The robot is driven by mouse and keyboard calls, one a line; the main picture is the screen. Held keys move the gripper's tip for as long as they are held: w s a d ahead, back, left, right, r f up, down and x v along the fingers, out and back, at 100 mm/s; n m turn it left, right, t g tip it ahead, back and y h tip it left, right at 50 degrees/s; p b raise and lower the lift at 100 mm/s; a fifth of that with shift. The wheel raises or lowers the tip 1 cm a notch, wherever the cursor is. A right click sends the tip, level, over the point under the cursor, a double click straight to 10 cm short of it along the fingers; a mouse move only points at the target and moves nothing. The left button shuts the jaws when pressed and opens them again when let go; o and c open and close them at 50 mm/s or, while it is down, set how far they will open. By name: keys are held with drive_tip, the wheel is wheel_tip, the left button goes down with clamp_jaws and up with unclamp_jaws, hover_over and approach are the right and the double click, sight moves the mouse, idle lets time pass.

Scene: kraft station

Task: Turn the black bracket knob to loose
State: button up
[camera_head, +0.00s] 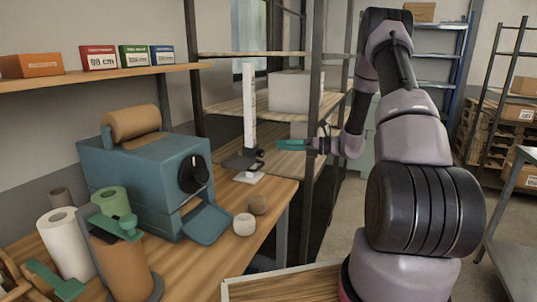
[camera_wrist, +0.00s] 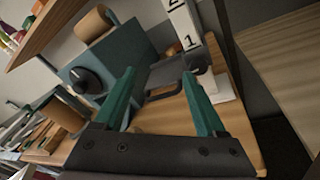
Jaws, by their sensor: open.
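A white upright post (camera_head: 249,105) stands on a white base at the far right end of the bench, with a dark bracket (camera_head: 238,162) on it. A small black knob (camera_head: 260,154) sits at the bracket's right side. My gripper (camera_head: 284,145), with green fingers, is open and empty, a short way right of the knob and apart from it. In the wrist view the fingers (camera_wrist: 158,74) are spread, with the dark bracket (camera_wrist: 168,70) beyond and between them. The numbered post (camera_wrist: 183,25) rises behind; the knob's setting cannot be made out.
A teal machine (camera_head: 140,170) with a large black dial (camera_head: 193,174) and a brown roll stands left of the post. A dark shelf upright (camera_head: 312,130) is close to my arm.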

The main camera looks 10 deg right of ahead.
drive_tip(key=m+t, duration=0.1)
approach(263, 153)
drive_tip(key=x, duration=0.7)
drive_tip(key=shift+w+a+f, duration=0.15)
drive_tip(key=shift+w+a, duration=0.05)
drive_tip(key=shift+a, duration=0.15)
